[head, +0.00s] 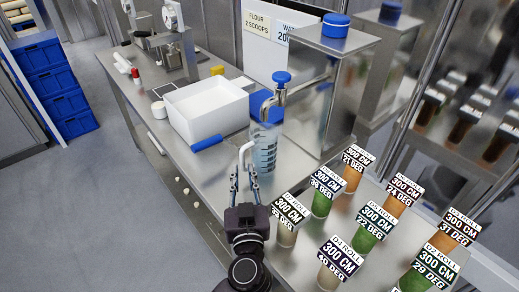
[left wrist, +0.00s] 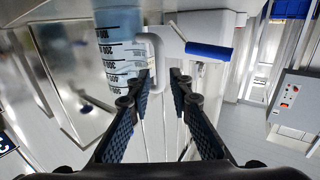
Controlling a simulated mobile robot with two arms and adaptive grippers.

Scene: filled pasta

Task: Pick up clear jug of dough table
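The clear jug (head: 265,148) with dark measuring marks and bluish contents stands upright on the steel table (head: 205,165), beneath a tap. Its pale handle (head: 242,155) sticks out on the left side. My left gripper (head: 244,176) is open and empty just in front of the handle, with its fingers pointing at it. In the left wrist view the jug (left wrist: 118,45) is at upper left, and its handle (left wrist: 155,62) lies just beyond the open fingertips (left wrist: 162,78). I see no clear contact. My right gripper is not in view.
A white tub (head: 205,110) and a blue-handled tool (head: 206,143) lie left of the jug. A steel cabinet (head: 318,90) stands behind right. Several labelled containers (head: 322,203) fill the table's right side. Blue crates (head: 52,80) stand far left.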

